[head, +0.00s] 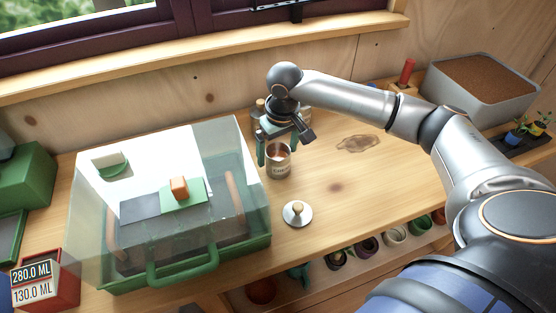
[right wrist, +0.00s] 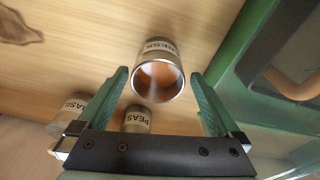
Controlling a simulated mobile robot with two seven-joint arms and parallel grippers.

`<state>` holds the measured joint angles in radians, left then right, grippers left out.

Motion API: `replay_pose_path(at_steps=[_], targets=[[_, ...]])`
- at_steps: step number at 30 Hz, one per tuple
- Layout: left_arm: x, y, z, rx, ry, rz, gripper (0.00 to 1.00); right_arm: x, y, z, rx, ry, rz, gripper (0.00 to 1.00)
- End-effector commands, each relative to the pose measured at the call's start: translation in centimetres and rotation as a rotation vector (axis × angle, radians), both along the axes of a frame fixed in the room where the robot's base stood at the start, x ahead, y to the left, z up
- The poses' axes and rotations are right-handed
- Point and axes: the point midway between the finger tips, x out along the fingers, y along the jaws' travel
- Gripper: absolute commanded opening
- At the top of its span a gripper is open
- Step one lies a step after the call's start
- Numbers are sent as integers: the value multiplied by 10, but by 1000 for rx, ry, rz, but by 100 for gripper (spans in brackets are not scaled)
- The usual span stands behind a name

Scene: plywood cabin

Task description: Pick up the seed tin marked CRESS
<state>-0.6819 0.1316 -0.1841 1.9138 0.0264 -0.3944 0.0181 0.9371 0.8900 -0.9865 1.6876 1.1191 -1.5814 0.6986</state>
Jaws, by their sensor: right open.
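The CRESS seed tin (head: 279,168) is a small open metal can with a pale label, standing upright on the wooden bench. In the right wrist view the CRESS tin (right wrist: 158,78) shows its open rim and brownish inside, between and beyond the fingertips. My right gripper (head: 280,150) is open and above the tin, its green fingers spread to either side. In the right wrist view my right gripper (right wrist: 160,78) holds nothing. Its contact with the tin cannot be told. My left gripper is not in view.
A PEAS tin (right wrist: 137,120) and another labelled tin (right wrist: 72,108) stand behind. A round knobbed lid (head: 297,214) lies in front. A clear-covered green case (head: 165,270) is close on the left. A soil tray (head: 480,85) stands far right. Bench right of the tin is mostly clear.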

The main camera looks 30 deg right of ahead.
Motion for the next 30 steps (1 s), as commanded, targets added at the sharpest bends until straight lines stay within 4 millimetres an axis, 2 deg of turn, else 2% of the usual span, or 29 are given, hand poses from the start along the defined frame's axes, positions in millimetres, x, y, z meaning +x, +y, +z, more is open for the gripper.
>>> replay_pose_path(at_steps=[1,6,16,30], targets=[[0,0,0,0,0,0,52,0,-2,-10,-2,5,-1,100],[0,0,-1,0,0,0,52,4,-3,-32,-1,2,1,100],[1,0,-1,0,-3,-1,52,5,-3,-38,-1,1,2,99],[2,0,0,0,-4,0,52,5,-3,-37,-1,0,2,46]])
